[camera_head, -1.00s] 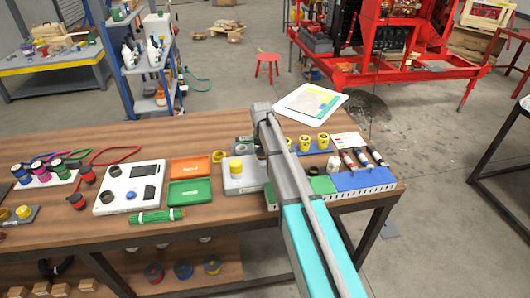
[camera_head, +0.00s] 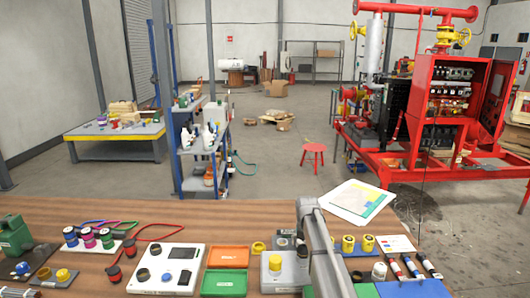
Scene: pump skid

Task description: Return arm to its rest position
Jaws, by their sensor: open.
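My arm reaches in from the bottom edge over the workbench (camera_head: 160,215), right of centre, its grey link pointing away from me. My gripper (camera_head: 301,250) hangs below the far end of the arm, mostly hidden behind it and small in the picture. It is open, and I see nothing held in it. A grey block with a yellow round part (camera_head: 275,263) stands on the bench just left of the arm.
Orange (camera_head: 229,256) and green (camera_head: 223,283) trays and a white panel (camera_head: 166,268) lie left of the arm. A red stool (camera_head: 314,150) and red pump skid (camera_head: 440,130) stand beyond the bench.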

